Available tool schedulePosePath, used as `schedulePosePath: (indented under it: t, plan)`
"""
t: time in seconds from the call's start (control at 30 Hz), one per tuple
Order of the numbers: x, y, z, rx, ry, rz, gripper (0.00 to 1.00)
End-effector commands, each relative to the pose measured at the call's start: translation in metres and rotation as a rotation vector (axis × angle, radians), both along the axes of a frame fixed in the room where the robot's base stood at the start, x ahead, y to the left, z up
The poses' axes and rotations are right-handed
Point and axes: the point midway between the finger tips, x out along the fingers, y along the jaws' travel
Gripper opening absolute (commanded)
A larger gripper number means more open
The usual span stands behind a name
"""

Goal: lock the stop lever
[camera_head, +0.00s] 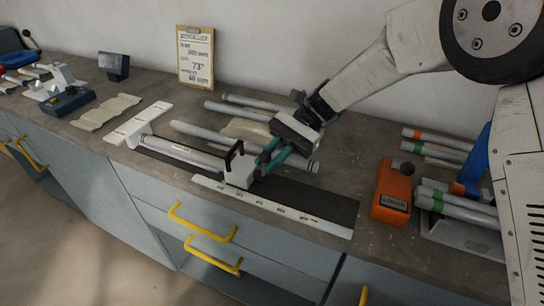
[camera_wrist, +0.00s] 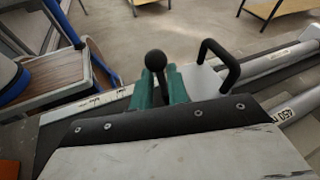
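The white stop block (camera_head: 239,170) with a black loop handle (camera_head: 233,152) sits on the jig's dark bed behind the white ruler strip (camera_head: 270,205). In the wrist view the black handle (camera_wrist: 232,62) stands right of my fingers. The stop lever (camera_wrist: 155,61) has a black ball knob and points up between my two teal fingers. My gripper (camera_head: 264,163) reaches down at the block's right side; its fingers also show in the wrist view (camera_wrist: 160,84). The fingers flank the lever's stem, but whether they press on it cannot be seen. In the head view the lever is hidden.
A grey tube (camera_head: 180,152) lies along the bed, left of the block. More tubes (camera_head: 215,137) lie behind it. An orange block (camera_head: 392,190) and colour-banded tubes (camera_head: 455,205) are at right. A clipboard (camera_head: 195,57) leans on the wall. The bed right of the block is clear.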

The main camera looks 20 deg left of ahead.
Motion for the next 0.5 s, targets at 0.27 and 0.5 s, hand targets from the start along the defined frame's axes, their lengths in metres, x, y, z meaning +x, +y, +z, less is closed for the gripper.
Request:
schedulePosePath:
  t: [0.27, 0.5]
  plan:
    - [0.001, -0.001, 0.0, 0.0, -0.001, -0.002, 0.32]
    - [0.019, -0.008, 0.006, 0.0, -0.003, -0.003, 0.32]
